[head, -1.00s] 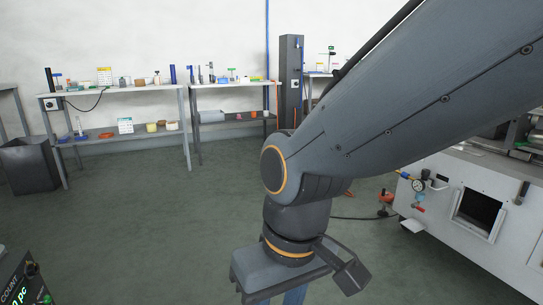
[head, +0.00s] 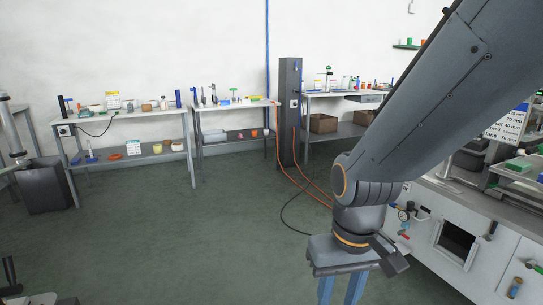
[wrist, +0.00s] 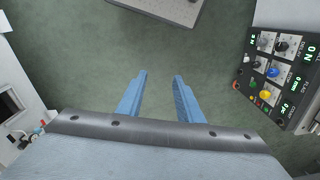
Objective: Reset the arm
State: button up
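My arm (head: 420,120) reaches down from the upper right in the head view, in front of the white machine. My gripper (head: 341,290) points down at its end, with two blue fingers apart. In the wrist view my gripper (wrist: 160,76) shows the two blue fingers with a clear gap and nothing between them. Green floor shows below the gap. The finger ends are cut off at the bottom of the head view.
A white machine (head: 418,236) stands close at the right. A control box with knobs (wrist: 277,72) is at the right of the wrist view. Benches (head: 125,117) and a dark column (head: 289,125) line the back wall. A dark bin (head: 45,188) is at left. The middle floor is clear.

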jog(key=s+d+r+m+p, duration=0.2)
jog(key=d+r+p, duration=0.5)
jog(key=r+p, duration=0.2)
jog(key=shift+d+h+p, duration=0.15)
jog(key=shift+h+p, duration=0.15)
jog(key=shift+p, duration=0.55)
jog(key=shift+s, duration=0.1)
